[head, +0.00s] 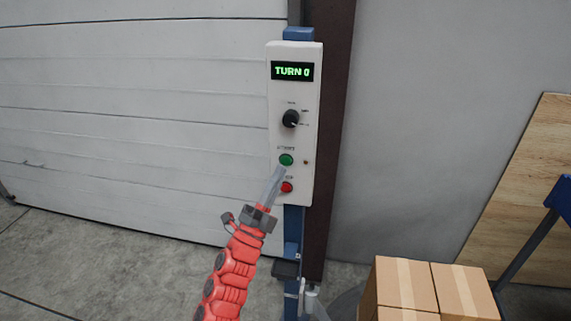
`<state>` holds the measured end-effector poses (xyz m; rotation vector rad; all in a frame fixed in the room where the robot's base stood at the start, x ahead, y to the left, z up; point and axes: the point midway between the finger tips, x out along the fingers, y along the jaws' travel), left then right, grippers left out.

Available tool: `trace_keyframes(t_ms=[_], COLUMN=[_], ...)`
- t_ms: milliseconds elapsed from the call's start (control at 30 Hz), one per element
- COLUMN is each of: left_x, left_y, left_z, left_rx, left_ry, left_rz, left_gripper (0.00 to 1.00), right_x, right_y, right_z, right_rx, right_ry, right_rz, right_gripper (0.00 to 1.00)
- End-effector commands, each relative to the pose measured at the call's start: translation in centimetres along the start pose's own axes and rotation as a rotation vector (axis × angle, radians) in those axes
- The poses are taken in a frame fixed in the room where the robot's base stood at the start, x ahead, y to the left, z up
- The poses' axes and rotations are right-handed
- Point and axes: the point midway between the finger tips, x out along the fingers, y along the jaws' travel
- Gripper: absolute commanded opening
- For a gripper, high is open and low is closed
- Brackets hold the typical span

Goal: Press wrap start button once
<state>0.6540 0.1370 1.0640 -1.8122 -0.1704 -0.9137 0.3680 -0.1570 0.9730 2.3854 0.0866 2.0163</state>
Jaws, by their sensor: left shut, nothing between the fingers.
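A white control box (309,135) stands on a blue post. Its display (292,71) reads "TURN 0" in green. Below it are a black knob (290,119), a green button (286,160) and a red button (287,187). My left gripper (279,172) is shut and empty, on a red arm that comes in from below. Its fingertips are at the lower edge of the green button, just left of the red one. I cannot tell whether they touch the green button. The red button is partly covered by the fingers. My right gripper is not in view.
Taped cardboard boxes (406,285) stand at the lower right. A wooden board (530,200) leans against the grey wall behind them, with a blue and dark frame (559,194) at the right edge. A white panelled door (130,110) fills the left. The floor (110,265) at left is clear.

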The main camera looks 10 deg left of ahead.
Motion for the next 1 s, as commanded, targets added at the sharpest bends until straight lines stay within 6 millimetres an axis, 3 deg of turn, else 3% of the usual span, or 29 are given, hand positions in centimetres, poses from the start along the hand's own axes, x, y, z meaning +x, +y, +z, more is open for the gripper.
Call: trace_keyframes(t_ms=[267, 1000], left_x=[0.86, 0.84], left_y=[0.53, 0.54], left_z=[0.58, 0.58], left_rx=[0.000, 0.000], left_ry=[0.001, 0.000], left_rz=[-0.002, -0.001], left_gripper=[0.00, 0.00], right_x=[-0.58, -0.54], right_y=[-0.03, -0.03], right_z=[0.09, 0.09], right_rx=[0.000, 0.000], right_ry=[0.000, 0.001], right_rz=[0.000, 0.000], right_gripper=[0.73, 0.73])
